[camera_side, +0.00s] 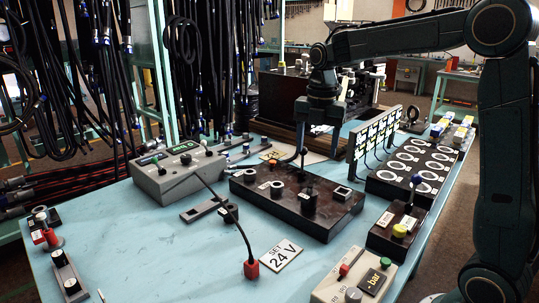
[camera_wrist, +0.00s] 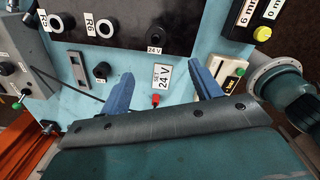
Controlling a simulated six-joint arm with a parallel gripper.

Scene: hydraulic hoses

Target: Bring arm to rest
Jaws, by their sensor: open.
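My gripper (camera_side: 320,152) hangs pointing down from my raised arm in the side view, above the far part of the light blue table (camera_side: 130,262). Its two fingers are spread apart with nothing between them. In the wrist view my gripper (camera_wrist: 163,72) shows two blue fingers wide apart. Beyond them lie the white "SET 24 V" card (camera_wrist: 162,77) and a red plug (camera_wrist: 155,100), both clear of the fingers. The same card (camera_side: 282,255) and red plug (camera_side: 251,269) lie near the front of the table in the side view.
A dark socket block (camera_side: 325,222) stands mid-table, with a grey control box (camera_side: 178,172) to its left. A panel of lit labels (camera_side: 376,137) and a board with white rings (camera_side: 418,165) stand right. A "bar" box (camera_side: 352,280) is in front. Black hoses (camera_side: 95,70) hang at left.

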